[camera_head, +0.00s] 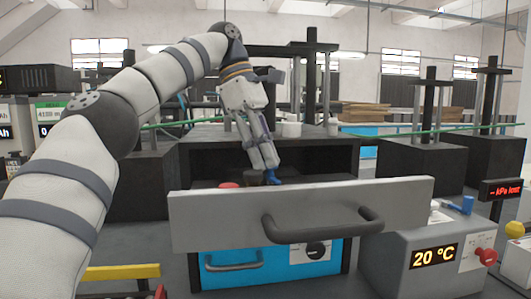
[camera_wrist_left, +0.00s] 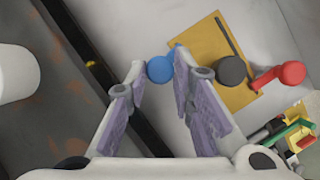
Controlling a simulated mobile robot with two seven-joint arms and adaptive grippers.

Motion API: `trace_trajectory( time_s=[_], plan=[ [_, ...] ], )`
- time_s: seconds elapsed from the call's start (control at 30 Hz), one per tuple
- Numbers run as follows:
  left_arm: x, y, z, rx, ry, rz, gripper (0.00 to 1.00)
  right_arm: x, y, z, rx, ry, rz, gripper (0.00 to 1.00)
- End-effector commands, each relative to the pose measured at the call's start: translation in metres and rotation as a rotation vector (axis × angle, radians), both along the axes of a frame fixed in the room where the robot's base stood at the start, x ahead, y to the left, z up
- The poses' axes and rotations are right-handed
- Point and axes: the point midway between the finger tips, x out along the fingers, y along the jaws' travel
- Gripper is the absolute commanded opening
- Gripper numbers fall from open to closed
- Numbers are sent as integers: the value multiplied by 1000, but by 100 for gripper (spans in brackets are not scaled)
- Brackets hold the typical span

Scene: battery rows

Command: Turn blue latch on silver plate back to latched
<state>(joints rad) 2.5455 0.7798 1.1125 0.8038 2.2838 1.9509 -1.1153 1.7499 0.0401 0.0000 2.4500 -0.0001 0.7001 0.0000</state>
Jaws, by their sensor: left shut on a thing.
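My left gripper (camera_head: 268,167) reaches down behind the top edge of a silver drawer-like panel (camera_head: 225,211). It is shut on a blue knob-like latch (camera_head: 273,179), of which only a little shows in the head view. In the left wrist view the round blue latch top (camera_wrist_left: 159,69) sits between the fingertips of my left gripper (camera_wrist_left: 157,68). It stands on a pale grey plate (camera_wrist_left: 285,25) beside a yellow patch (camera_wrist_left: 209,38). The angle of the latch is hard to tell. My right gripper is not in view.
A dark round knob (camera_wrist_left: 232,70) and a red lever (camera_wrist_left: 290,73) stand right of the blue latch. A dark handle (camera_head: 322,224) juts from the panel. A grey box (camera_head: 390,262) with a 20 °C display stands at right, with a blue part (camera_head: 467,205) on top.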

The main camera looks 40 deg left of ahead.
Motion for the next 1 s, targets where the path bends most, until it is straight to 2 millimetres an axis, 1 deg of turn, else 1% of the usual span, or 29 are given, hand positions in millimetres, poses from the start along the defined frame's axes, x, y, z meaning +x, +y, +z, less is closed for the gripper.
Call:
trace_trajectory(
  time_s=[0.2, 0.4, 0.97, 1.0],
  plan=[
    [1, 0, -1, 4, 5, -117, 0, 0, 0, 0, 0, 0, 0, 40],
    [2, 0, -2, 3, 6, -183, 0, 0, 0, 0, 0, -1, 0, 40],
    [2, 0, -3, 2, 9, -214, 0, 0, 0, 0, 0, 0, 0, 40],
    [2, 0, -3, 2, 9, -214, 24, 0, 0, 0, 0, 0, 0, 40]
  ],
)
